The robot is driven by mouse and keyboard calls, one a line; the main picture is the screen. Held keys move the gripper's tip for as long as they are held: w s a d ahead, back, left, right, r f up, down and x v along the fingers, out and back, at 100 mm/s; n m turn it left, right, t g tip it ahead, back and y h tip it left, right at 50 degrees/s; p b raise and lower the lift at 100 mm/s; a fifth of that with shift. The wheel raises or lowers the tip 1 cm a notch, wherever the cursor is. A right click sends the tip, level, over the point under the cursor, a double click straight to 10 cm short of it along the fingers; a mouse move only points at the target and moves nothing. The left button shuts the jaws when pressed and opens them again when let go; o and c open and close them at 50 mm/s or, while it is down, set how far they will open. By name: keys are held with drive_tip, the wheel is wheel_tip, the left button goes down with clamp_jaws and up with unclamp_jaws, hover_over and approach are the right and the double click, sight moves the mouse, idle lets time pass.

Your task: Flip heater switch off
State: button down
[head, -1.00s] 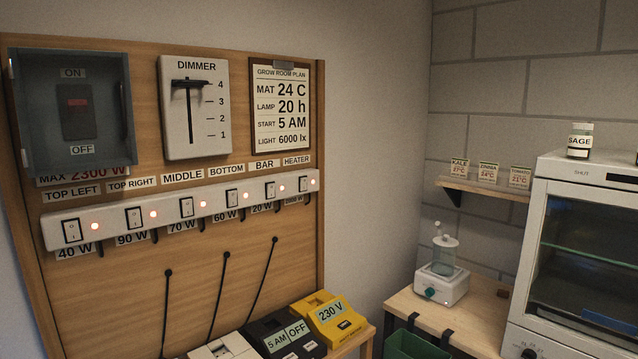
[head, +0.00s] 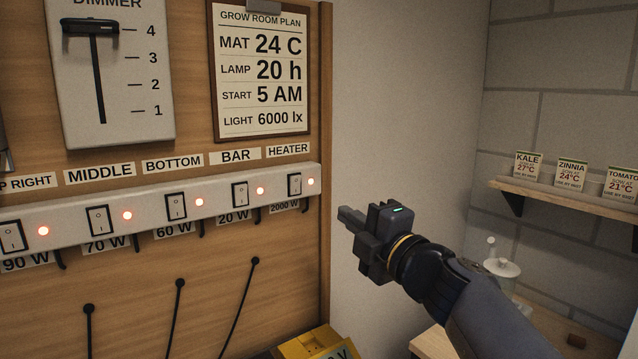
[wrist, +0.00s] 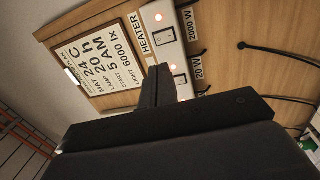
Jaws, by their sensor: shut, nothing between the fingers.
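The heater switch (head: 294,184) is a small black-framed rocker at the right end of the white switch strip (head: 150,212), under the HEATER label (head: 288,150) and above a 2000 W tag. The red light (head: 311,181) beside it is lit. In the wrist view the heater switch (wrist: 162,42) shows just beyond my fingertips. My gripper (head: 350,216) is shut and empty, to the right of and below the switch in the head view, pointing toward the panel. No contact with the switch is visible.
Other switches with lit red lights, such as the BAR switch (head: 240,194), sit left along the strip. The dimmer (head: 110,75) and plan board (head: 258,70) hang above. Black cables hang below. A yellow box (head: 310,343) stands low. A seed-packet shelf (head: 560,195) is at right.

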sight(296, 180)
drive_tip(key=shift+w+a+r+n, duration=0.1)
drive_tip(key=shift+a+r+n, duration=0.05)
drive_tip(key=shift+n, duration=0.15)
drive_tip(key=p+x, duration=0.2)
drive_tip(key=x, duration=1.2)
drive_tip(key=shift+a+p, duration=0.1)
drive_tip(key=shift+p, duration=0.2)
